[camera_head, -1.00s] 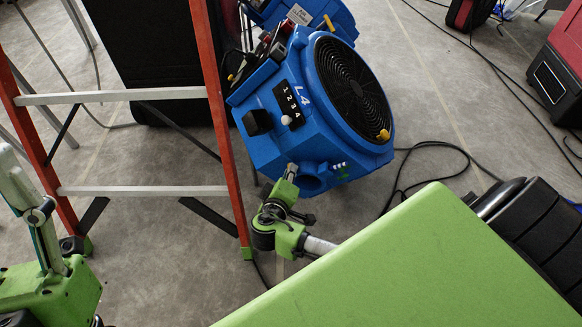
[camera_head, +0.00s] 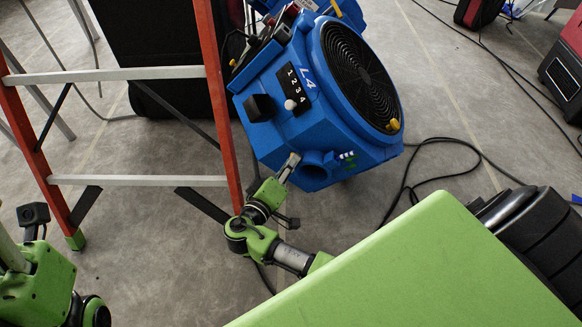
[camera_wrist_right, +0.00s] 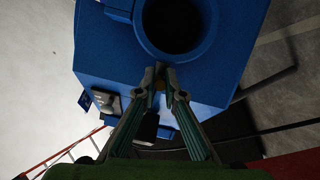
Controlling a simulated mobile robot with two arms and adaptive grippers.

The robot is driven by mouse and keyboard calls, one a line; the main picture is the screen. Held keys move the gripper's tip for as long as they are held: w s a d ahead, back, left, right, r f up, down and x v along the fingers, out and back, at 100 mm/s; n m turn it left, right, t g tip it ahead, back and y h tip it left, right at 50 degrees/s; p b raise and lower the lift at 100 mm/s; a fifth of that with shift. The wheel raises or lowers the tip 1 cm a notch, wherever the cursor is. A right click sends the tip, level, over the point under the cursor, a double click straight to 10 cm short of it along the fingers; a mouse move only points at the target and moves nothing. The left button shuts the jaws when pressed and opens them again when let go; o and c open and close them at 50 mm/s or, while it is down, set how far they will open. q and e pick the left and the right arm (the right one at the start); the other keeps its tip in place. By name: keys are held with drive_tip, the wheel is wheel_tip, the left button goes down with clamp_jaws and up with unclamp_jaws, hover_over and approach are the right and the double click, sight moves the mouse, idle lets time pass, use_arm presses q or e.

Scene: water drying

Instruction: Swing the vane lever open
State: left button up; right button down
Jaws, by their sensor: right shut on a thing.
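The blue blower L4 (camera_head: 315,100) stands on the floor, with a round outlet (camera_head: 318,170) low on its near side. In the right wrist view the outlet (camera_wrist_right: 176,22) is a dark round opening just beyond my fingertips. My right gripper (camera_head: 293,160) reaches up to the blower beside this outlet; it also shows in the right wrist view (camera_wrist_right: 161,70). Its fingertips come together on a small brownish piece (camera_wrist_right: 160,86), which looks like the vane lever; the fingers hide most of it. My left arm shows at the lower left, but its fingertips do not.
A red ladder (camera_head: 216,90) with grey rungs stands close left of my right gripper. A black cable (camera_head: 425,150) lies on the floor right of the blower. Open floor lies left of my right arm.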

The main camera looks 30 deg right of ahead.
drive_tip(key=shift+f, duration=0.1)
idle(0.4)
drive_tip(key=c, duration=2.4)
unclamp_jaws()
drive_tip(key=shift+a, duration=0.1)
drive_tip(key=v, duration=1.2)
drive_tip(key=shift+w, duration=0.1)
